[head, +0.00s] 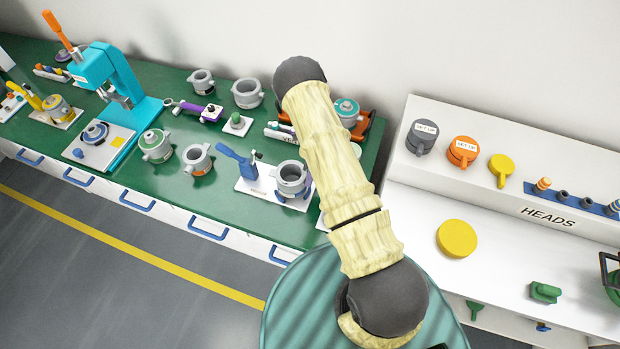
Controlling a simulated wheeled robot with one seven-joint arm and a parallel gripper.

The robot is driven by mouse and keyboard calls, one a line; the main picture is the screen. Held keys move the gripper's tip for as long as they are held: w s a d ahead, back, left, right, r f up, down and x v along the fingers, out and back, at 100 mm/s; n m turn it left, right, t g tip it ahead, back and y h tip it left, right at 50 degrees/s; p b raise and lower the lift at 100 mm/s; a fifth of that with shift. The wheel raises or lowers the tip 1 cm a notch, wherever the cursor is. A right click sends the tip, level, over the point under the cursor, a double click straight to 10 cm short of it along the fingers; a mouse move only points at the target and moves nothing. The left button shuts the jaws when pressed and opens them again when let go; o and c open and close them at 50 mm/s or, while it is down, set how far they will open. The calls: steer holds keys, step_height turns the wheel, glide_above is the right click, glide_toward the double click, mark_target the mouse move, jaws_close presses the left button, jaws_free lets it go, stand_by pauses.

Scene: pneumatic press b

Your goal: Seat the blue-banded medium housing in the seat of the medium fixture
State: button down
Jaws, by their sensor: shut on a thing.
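The medium fixture (252,187) is a white plate with a blue lever clamp, near the front edge of the green bench, left of my arm. A grey ring-shaped housing (291,174) with a side lug is at the plate's right end, with dark blue showing low around it. I take it for the blue-banded medium housing. It looks upright, but I cannot tell whether it is fully down in the seat. My gripper is not visible; my arm's pale upper link covers the area just right of the housing.
A green-banded housing (156,147) and an orange-banded one (197,158) stand left of the fixture. A teal press (110,75) is farther left. A purple-clamp fixture (192,110) and a grey housing (248,93) are behind. A white HEADS stand (480,190) is at right.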

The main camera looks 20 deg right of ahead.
steer(key=shift+f+b, duration=0.85)
steer(key=shift+f, duration=0.35)
stand_by(0.4)
steer(key=c, duration=1.3)
jaws_free()
steer(key=shift+o, duration=0.2)
steer(key=shift+r, duration=0.1)
steer(key=b+v, duration=0.5)
steer(key=v, duration=1.2)
steer(key=shift+w+r, duration=0.1)
steer(key=shift+r, duration=0.05)
